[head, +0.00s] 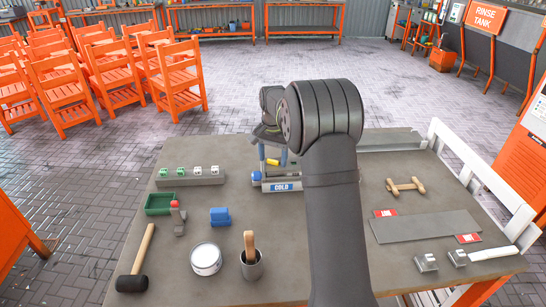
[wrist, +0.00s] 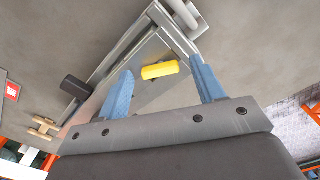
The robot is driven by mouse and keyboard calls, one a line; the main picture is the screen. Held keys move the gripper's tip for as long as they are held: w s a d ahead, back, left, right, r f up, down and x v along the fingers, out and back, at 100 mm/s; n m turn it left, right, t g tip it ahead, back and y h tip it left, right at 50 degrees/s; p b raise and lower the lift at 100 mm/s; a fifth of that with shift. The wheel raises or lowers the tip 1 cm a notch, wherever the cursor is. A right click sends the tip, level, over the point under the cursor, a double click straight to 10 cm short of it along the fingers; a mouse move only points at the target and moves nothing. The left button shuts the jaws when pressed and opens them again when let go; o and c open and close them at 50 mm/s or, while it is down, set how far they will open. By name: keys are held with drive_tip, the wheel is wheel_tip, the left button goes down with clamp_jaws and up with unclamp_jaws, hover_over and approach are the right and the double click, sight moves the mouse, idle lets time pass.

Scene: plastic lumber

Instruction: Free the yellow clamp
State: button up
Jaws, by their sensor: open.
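The yellow clamp (wrist: 160,70) shows in the wrist view as a short yellow bar over a grey metal fixture (wrist: 113,67). My gripper (wrist: 162,65) is open, with its blue fingers apart on either side of the yellow bar. I see no contact between them. In the head view, my gripper (head: 273,166) points down over the fixture with the blue COLD label (head: 283,187). A bit of yellow (head: 272,161) shows between its fingers. My arm hides much of the fixture there, and what the clamp holds is not clear.
A black block (wrist: 73,87) lies by the fixture's left side in the wrist view. In the head view, a wooden piece (head: 405,187), a grey plate (head: 425,226), a mallet (head: 135,268), a white can (head: 206,259) and a cup (head: 251,268) stand around.

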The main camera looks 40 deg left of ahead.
drive_tip(key=c, duration=1)
drive_tip(key=shift+n, duration=2.8)
drive_tip(key=o, duration=1)
wheel_tip(320, 180, up, 17)
drive_tip(key=shift+r, duration=0.2)
